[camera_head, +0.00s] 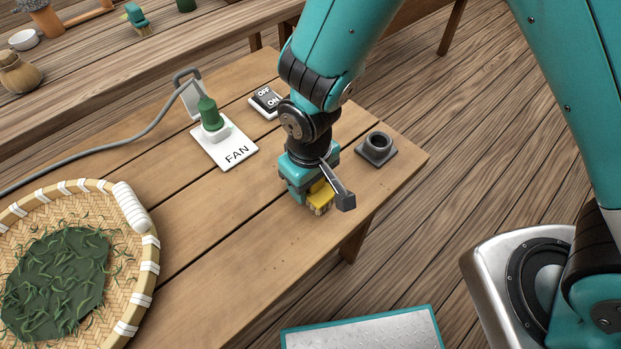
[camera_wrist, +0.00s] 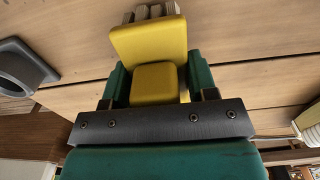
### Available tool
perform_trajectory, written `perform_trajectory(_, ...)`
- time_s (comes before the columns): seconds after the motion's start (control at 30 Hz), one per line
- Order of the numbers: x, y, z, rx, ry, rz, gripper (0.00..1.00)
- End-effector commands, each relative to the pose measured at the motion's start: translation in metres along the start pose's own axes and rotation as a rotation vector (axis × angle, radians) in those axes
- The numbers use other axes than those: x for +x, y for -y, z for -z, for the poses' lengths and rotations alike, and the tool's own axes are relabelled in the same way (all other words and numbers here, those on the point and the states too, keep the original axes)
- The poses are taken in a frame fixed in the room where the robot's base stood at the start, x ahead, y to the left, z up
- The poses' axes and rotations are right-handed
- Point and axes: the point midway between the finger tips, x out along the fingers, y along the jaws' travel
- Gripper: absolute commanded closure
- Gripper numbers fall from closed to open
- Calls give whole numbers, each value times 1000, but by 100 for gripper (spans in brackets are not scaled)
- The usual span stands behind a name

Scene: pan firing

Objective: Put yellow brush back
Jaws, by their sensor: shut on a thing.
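The yellow brush (camera_head: 321,195) is held in my gripper (camera_head: 309,185), low over the right part of the wooden table; I cannot tell whether it touches the wood. In the wrist view the yellow brush (camera_wrist: 148,42) sits between the two green fingers of my gripper (camera_wrist: 156,80), with its pale bristles pointing away from the palm. The fingers are shut on its yellow block. My arm's end partly hides the brush in the head view.
A dark grey ring-shaped holder (camera_head: 377,147) stands empty near the table's right corner. A green-tipped plug stands on the FAN plate (camera_head: 224,147), and an ON/OFF switch (camera_head: 267,101) lies behind. A woven tray (camera_head: 148,265) with green leaves is at left. The table's front middle is clear.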

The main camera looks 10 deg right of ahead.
Motion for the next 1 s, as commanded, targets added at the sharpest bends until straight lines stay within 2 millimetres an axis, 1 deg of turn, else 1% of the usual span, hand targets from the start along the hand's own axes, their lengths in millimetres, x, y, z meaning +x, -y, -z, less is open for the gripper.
perform_trajectory(0.3,11,0,0,0,-1,0,85)
perform_trajectory(0.4,11,0,0,0,-1,0,85)
perform_trajectory(0.43,11,0,0,0,-1,0,45)
perform_trajectory(0.53,10,0,0,0,0,0,22)
perform_trajectory(0.83,9,0,0,0,0,0,22)
perform_trajectory(0.93,1,0,0,0,-1,0,22)
perform_trajectory(1.0,-10,0,1,0,-4,1,22)
